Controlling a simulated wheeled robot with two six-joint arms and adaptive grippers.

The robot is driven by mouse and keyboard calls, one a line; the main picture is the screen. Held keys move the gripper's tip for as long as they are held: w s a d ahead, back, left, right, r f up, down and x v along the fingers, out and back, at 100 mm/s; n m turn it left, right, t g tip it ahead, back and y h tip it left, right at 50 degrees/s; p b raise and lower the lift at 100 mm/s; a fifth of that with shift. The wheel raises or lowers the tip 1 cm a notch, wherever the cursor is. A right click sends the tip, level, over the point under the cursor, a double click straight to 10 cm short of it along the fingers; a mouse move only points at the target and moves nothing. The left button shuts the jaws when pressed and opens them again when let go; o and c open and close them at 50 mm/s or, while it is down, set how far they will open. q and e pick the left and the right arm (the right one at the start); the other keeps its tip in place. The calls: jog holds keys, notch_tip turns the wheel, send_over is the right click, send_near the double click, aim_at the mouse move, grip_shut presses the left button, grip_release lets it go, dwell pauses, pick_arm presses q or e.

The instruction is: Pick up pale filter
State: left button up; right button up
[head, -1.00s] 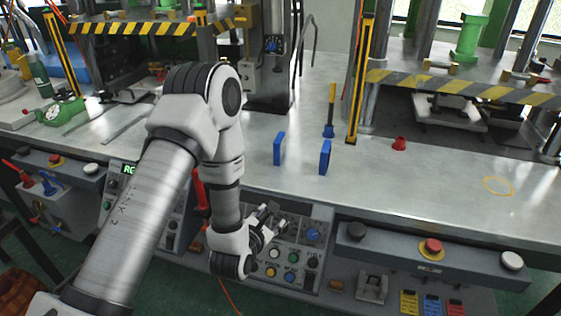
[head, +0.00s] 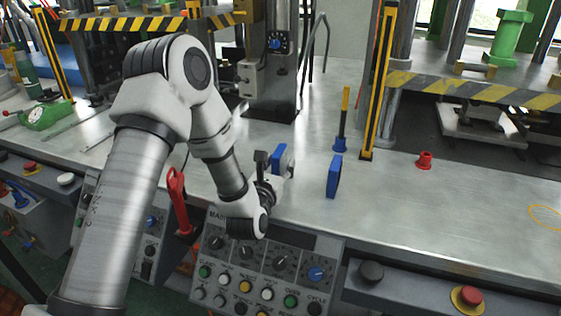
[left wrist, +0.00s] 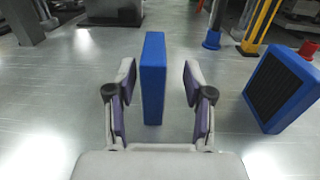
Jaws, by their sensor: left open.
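Two upright blue-framed filters stand on the metal bench. The near-left filter (head: 279,151) is partly hidden by my left gripper (head: 276,164) in the head view. In the left wrist view this filter (left wrist: 153,80) stands edge-on between the spread fingers of my left gripper (left wrist: 157,88), with a gap on both sides. Its face colour does not show. The other filter (head: 334,177) stands to the right; in the left wrist view it (left wrist: 283,88) shows a dark meshed face. No pale face is visible. My left gripper is open. My right gripper is out of view.
A blue-based post with a yellow top (head: 341,135) and a red cup-like part (head: 424,160) stand behind the filters. Yellow-black guarded presses (head: 480,91) stand at the back. A control panel (head: 265,270) lies below the bench's front edge. The bench at right is clear.

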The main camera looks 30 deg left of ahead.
pick_arm(q)
jog(key=x, duration=0.2)
jog(key=p+x, duration=0.1)
jog(key=x, duration=0.1)
jog(key=shift+w+a+r, duration=0.15)
jog(key=shift+a+r, duration=0.1)
jog(key=shift+a, duration=0.2)
jog(key=shift+w, duration=0.25)
grip_shut()
